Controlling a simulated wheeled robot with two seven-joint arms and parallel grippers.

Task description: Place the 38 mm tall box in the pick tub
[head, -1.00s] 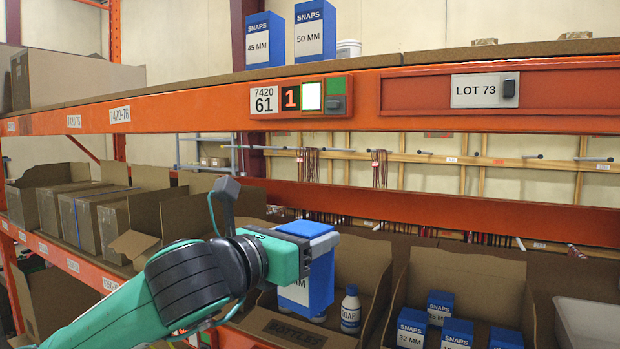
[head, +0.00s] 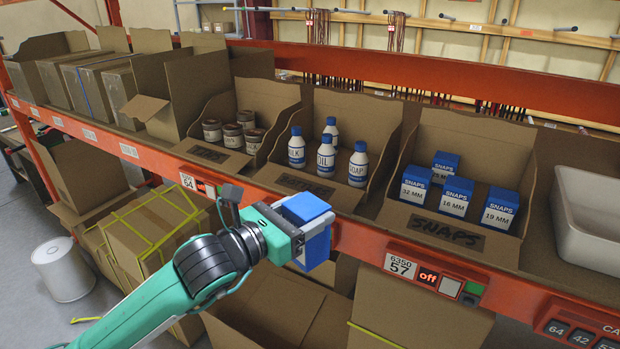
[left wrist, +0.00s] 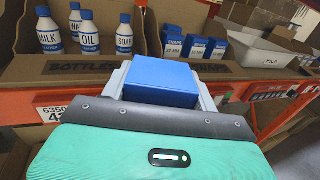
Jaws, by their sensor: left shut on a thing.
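My left gripper (head: 298,236) is shut on a blue and white box (head: 317,250), held in front of the shelf edge below the bottles bin. The box's size label is not readable now. In the left wrist view the blue top of the box (left wrist: 160,82) sits between the fingers. The snaps bin (head: 470,133) holds several smaller blue and white boxes, among them a 32 mm (head: 414,184), a 16 mm (head: 455,196) and a 19 mm (head: 499,209) one. A pale tub (head: 590,215) stands at the right on the shelf; I cannot tell whether it is the pick tub. My right gripper is not in view.
A bottles bin (head: 352,104) with several white bottles and a bin of brown jars (head: 265,95) stand on the shelf. The orange shelf edge (head: 345,238) runs across. Open cardboard boxes (head: 275,305) stand below.

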